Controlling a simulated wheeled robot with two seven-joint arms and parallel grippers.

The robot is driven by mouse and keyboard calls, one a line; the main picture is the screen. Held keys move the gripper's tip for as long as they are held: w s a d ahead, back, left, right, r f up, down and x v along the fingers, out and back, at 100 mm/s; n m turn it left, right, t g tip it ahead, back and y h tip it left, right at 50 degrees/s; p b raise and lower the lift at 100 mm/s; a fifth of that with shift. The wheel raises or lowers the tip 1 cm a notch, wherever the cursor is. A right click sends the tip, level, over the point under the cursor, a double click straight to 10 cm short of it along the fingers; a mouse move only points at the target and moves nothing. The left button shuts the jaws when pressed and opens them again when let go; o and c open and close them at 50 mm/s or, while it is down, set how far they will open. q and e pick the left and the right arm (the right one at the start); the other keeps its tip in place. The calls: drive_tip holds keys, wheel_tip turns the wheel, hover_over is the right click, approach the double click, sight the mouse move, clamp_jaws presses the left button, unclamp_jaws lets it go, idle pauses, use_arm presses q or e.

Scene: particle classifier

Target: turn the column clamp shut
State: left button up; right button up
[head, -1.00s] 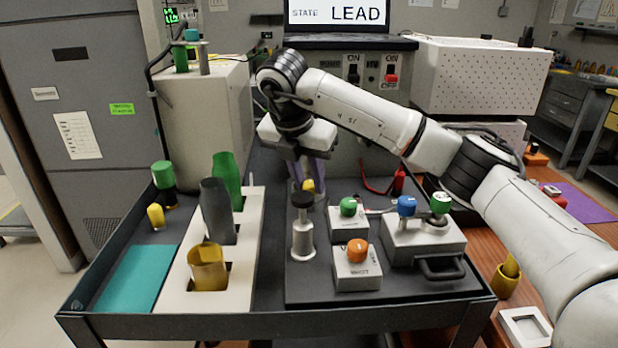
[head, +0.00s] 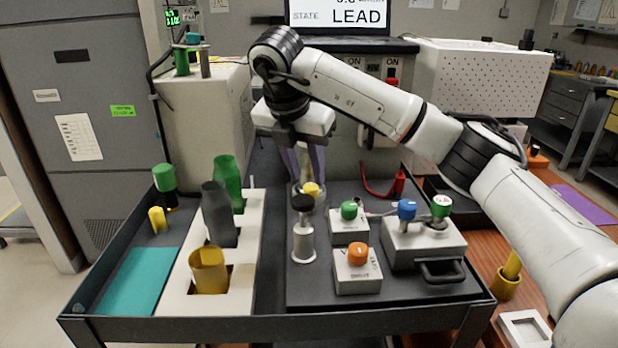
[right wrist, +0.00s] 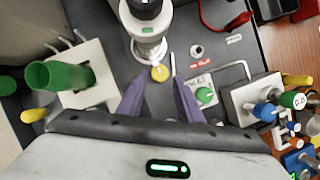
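The clamp's yellow knob (head: 311,189) sits low at the foot of the column. In the right wrist view the knob (right wrist: 159,73) has a pale line on its top and lies in front of the column (right wrist: 149,35), which has a dark collar. My gripper hides much of the column in the head view. My left gripper is out of view.
A black-topped post (head: 303,235) stands just in front of the knob. A green-knob box (head: 349,222), an orange-knob box (head: 358,268) and a valve block (head: 425,242) stand to the right. A white rack (head: 190,300) holding cylinders is on the left.

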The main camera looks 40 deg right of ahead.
drive_tip(key=p+v, duration=0.1)
drive_tip(key=v, duration=0.5)
drive_tip(key=shift+r, duration=0.15)
